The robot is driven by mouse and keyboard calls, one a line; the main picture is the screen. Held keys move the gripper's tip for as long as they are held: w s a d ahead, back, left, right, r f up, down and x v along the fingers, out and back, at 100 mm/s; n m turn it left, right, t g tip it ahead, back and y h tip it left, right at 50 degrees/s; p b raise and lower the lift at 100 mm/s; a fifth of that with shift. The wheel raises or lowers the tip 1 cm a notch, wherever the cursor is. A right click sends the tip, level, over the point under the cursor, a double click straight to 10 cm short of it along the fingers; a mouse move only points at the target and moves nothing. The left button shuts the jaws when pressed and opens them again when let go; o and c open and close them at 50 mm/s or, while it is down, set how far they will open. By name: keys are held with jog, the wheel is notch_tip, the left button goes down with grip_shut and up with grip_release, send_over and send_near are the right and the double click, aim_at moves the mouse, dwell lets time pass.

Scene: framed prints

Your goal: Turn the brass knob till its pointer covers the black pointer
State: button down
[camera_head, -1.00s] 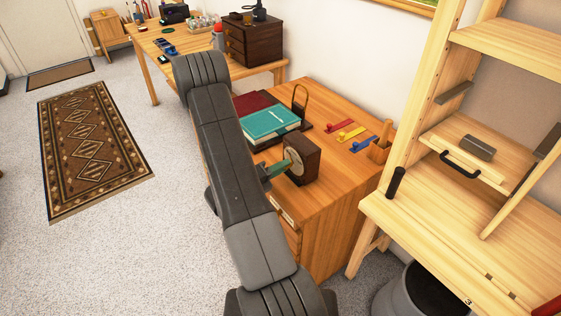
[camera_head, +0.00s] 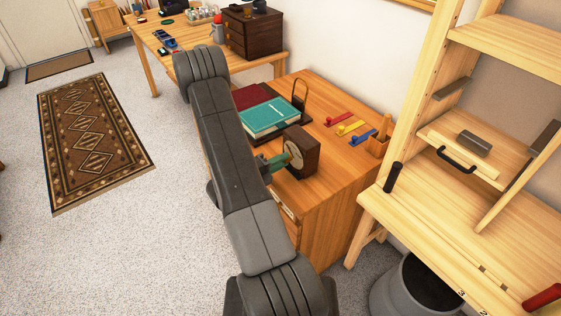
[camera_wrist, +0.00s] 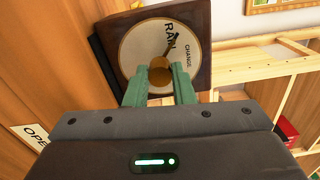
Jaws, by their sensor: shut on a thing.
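The dial face (camera_wrist: 137,47) has the words RAIN and CHANGE and is set in a dark wooden case (camera_wrist: 202,40). A black pointer (camera_wrist: 172,44) runs from behind the knob up and slightly right, by RAIN. I cannot make out a separate brass pointer. My gripper (camera_wrist: 159,80) has its green fingers on both sides of the knob, shut on it. In the head view the wooden case (camera_head: 307,153) stands on the desk, with my gripper (camera_head: 280,160) at its dial.
Teal book (camera_head: 270,117) and dark red book (camera_head: 250,97) lie behind the case. Red, yellow and blue pieces (camera_head: 350,128) lie at the desk's right. A pale shelf unit (camera_head: 440,210) and a grey bin (camera_head: 395,292) stand right. Open floor lies left.

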jog(key=c, duration=1.2)
grip_release()
jog(key=shift+c, duration=0.2)
jog(key=b+v, duration=0.1)
jog(key=v, duration=1.2)
jog(key=shift+s+a, duration=0.25)
jog(key=shift+a, duration=0.1)
jog(key=shift+d, duration=0.1)
jog(key=shift+p+x, duration=0.5)
jog(key=shift+x, duration=6.35)
